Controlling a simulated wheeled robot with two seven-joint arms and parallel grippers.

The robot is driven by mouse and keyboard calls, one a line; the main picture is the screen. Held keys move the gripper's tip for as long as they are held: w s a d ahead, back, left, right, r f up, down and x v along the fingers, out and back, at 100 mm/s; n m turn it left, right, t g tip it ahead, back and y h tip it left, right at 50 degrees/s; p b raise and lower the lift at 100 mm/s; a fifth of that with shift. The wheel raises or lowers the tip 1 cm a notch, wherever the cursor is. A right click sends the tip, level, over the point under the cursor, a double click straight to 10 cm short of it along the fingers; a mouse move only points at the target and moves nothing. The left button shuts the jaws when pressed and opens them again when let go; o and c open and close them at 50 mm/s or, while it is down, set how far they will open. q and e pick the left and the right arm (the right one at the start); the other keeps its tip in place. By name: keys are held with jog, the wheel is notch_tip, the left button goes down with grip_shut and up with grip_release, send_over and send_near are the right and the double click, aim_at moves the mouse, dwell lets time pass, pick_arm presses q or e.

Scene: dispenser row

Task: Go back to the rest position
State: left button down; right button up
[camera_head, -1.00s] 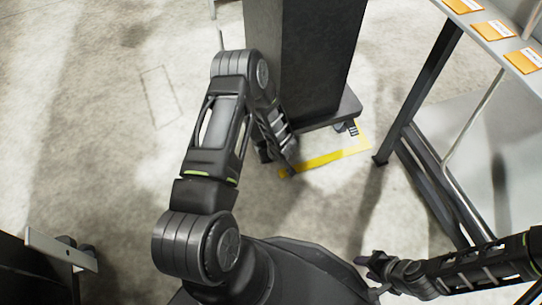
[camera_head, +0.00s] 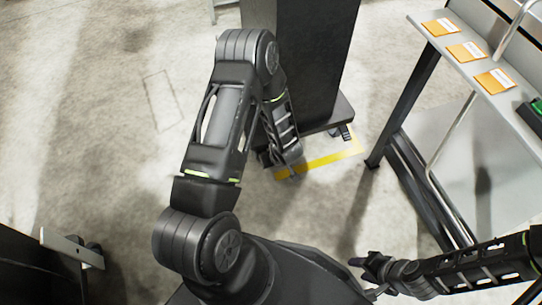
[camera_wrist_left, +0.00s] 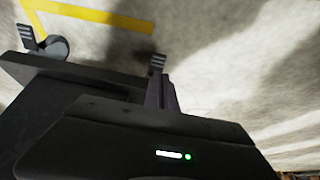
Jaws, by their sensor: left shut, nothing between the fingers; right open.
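My left arm rises from the bottom middle in the head view and folds down in front of a dark cabinet. Its forearm end hangs near a yellow floor line, and its fingertips cannot be made out there. In the left wrist view my left gripper (camera_wrist_left: 161,82) is shut and empty, with the floor beyond it. My right gripper (camera_head: 366,264) is low in the head view, left of its arm, which comes in from the right. It is open, with nothing seen in it, and apart from the rack.
The dark cabinet (camera_head: 300,60) on casters stands close beyond my left arm. A metal rack (camera_head: 440,42) with several orange labels (camera_head: 441,27) is at the right. A dark object with a metal bar (camera_head: 70,246) is at lower left. Concrete floor (camera_head: 90,130) is clear at left.

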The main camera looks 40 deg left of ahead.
pick_arm(q)
jog(key=shift+s+d+r, duration=0.15)
jog(key=shift+r, duration=0.1)
jog(key=shift+d, duration=0.1)
dwell(0.4)
jog(key=s+d+r+m+g+h, duration=0.1)
jog(key=s+d+m+h, duration=0.3)
jog(key=s+d, duration=0.6)
jog(key=s+d+r+m+g+h, duration=0.15)
jog(key=s+d+m+h, duration=0.35)
jog(key=d, duration=0.9)
notch_tip(320, 180, up, 26)
jog(key=s+d+p, duration=0.1)
jog(key=s+p, duration=0.1)
jog(key=p, duration=2.3)
jog(key=shift+d+y, duration=0.2)
jog(key=shift+y, duration=0.2)
jog(key=shift+r+t, duration=0.1)
jog(key=shift+t, duration=0.15)
